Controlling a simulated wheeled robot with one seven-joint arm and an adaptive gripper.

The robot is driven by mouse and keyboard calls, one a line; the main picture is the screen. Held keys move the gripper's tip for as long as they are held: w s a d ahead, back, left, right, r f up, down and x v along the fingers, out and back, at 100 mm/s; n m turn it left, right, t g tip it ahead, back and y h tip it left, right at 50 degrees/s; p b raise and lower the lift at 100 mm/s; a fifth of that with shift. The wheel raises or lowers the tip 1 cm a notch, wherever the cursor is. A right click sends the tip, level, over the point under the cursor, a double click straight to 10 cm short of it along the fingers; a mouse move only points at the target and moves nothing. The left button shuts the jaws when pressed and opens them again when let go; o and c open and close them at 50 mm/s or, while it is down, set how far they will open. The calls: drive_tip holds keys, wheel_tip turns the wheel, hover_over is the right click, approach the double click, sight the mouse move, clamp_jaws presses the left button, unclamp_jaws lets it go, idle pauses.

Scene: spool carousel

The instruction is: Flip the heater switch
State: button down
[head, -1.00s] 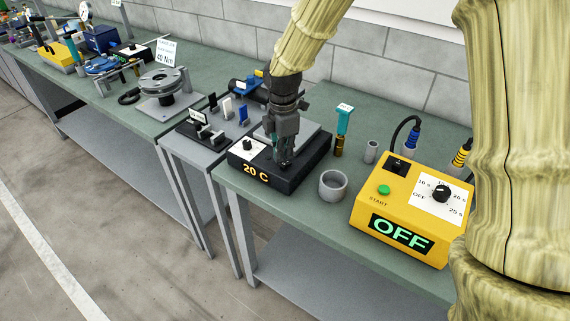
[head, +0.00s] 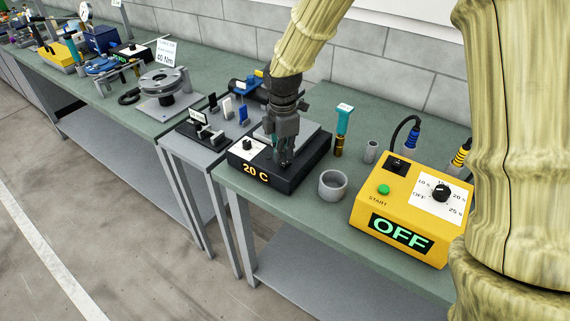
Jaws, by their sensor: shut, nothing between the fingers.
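The heater (head: 268,183) is a low black box with a light grey plate on top, a white dial panel with a black knob (head: 247,145), and a yellow "20 C" readout (head: 256,170). It stands on the green bench near the middle of the head view. My gripper (head: 282,163) is shut and empty, pointing down at the heater's front top edge, right of the dial. The heater switch is not visible; my fingers hide that part of the top. I cannot tell whether the fingertips touch the heater.
A grey cup (head: 333,185) stands right of the heater, and a teal-handled tool (head: 342,130) and small grey cylinder (head: 371,151) stand behind. A yellow box reading "OFF" (head: 400,236) is at the right. Small block holders (head: 203,132) stand close on the left.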

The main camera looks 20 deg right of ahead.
sight(282, 164)
drive_tip(key=shift+f, duration=1.05)
idle(0.9)
drive_tip(key=shift+r, duration=0.1)
drive_tip(key=shift+r+p, duration=3)
drive_tip(key=shift+r, duration=0.45)
drive_tip(key=shift+s, duration=0.1)
drive_tip(key=shift+a, duration=0.15)
